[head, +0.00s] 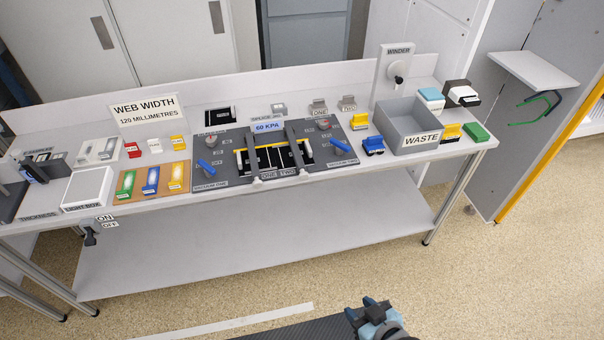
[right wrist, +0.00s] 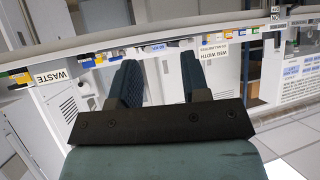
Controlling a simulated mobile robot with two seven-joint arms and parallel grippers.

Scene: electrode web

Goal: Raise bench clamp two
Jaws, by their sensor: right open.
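The splicing fixture (head: 218,172) lies in the middle of the bench. Two dark bars run front to back across it; the right bar (head: 301,146), near the front label TWO (head: 289,172), appears to be clamp two. It looks low against the fixture. The left bar (head: 250,152) is near label ONE. My right gripper (head: 367,307) is low in front of the bench, well apart from the fixture. In the right wrist view its two fingers (right wrist: 160,80) are spread with nothing between them. My left gripper is out of view.
A grey waste bin (head: 410,141) and winder (head: 395,75) are to the right. Small blue and yellow blocks lie between fixture and bin. A lower shelf (head: 260,235) runs beneath. The floor in front looks mostly clear.

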